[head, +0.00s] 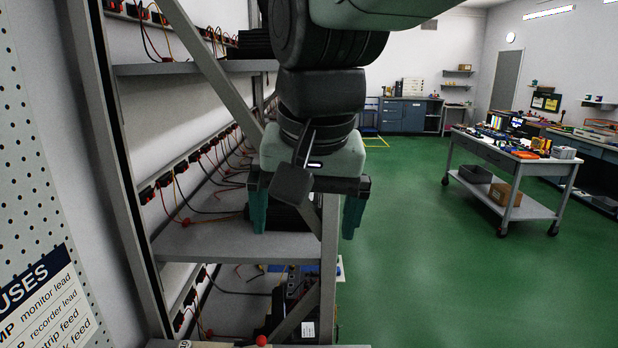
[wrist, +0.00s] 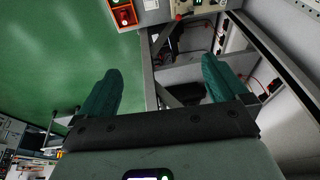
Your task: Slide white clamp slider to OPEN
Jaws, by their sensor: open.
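I cannot make out a white clamp slider in either view. My gripper (head: 306,226) hangs in front of the rack in the head view, its two teal fingers apart and pointing down, with nothing held between them. In the wrist view my gripper (wrist: 160,68) is also spread and empty. Beyond its fingers there, a light grey panel with a small lit display (wrist: 200,4) shows at the top edge, apart from the fingers. A small red knob (wrist: 178,17) is beside it; its function is unclear.
A metal rack (head: 215,243) with shelves, red and black leads and sockets stands close on the left, with a slanted brace. An orange-framed box (wrist: 123,14) is at the wrist view's top. A wheeled cart (head: 515,165) stands at right. Open green floor (head: 430,260) lies between.

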